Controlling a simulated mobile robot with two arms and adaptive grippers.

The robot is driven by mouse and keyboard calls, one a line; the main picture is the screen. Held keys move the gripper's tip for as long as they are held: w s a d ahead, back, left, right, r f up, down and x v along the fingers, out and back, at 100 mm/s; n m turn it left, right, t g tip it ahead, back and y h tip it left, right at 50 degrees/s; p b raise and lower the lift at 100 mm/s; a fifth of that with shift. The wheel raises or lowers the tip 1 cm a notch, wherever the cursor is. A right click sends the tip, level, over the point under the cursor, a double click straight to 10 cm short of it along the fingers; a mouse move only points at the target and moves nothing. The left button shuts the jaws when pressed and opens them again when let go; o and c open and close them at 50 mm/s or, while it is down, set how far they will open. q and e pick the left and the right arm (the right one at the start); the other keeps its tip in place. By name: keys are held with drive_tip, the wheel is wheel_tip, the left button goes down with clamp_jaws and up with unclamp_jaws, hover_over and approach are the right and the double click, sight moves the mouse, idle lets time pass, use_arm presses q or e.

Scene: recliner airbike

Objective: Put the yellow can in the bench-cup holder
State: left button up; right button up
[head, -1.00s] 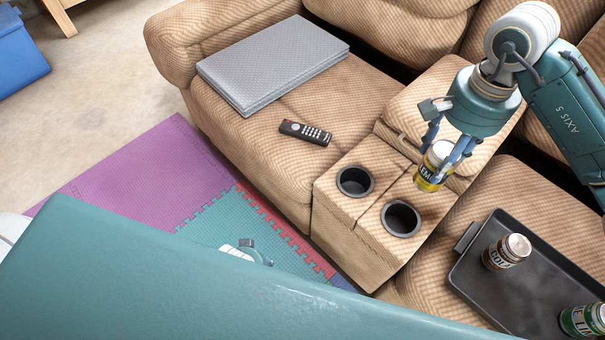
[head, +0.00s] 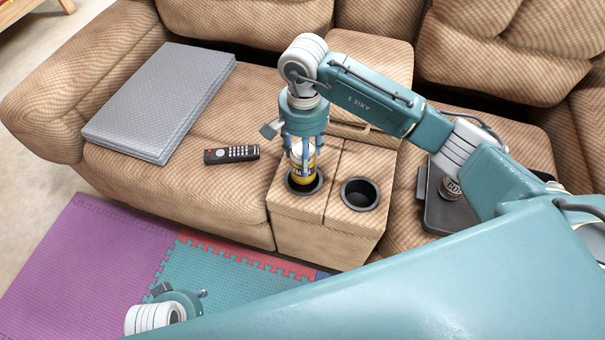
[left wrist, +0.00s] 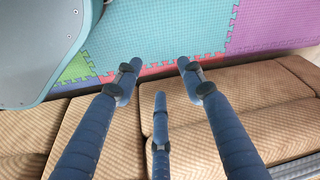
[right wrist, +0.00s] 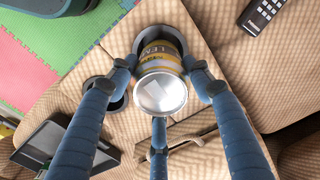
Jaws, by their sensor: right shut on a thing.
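The yellow can (head: 302,166) is upright at the mouth of the left cup holder (head: 304,188) in the sofa console. How deep its base sits is hidden. My right gripper (head: 301,153) is shut on the can from above, its fingers around the upper part. In the right wrist view the can (right wrist: 160,84) shows its silver lid between the fingers, with the holder's dark rim behind it. The right cup holder (head: 360,193) is empty. My left gripper (head: 178,299) is low over the floor mat; in the left wrist view its fingers (left wrist: 158,75) are apart and empty.
A remote (head: 232,154) and a grey folded pad (head: 160,100) lie on the left seat. A dark tray (head: 440,215) on the right seat holds a brown can (head: 450,188), partly behind my right arm. Foam mats (head: 95,265) cover the floor in front.

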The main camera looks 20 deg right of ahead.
wheel_tip(320, 180, down, 8)
drive_tip(key=shift+f+b, duration=0.1)
drive_tip(key=shift+b, duration=0.4)
use_arm(q)
wheel_tip(320, 180, up, 4)
drive_tip(key=shift+r, duration=0.1)
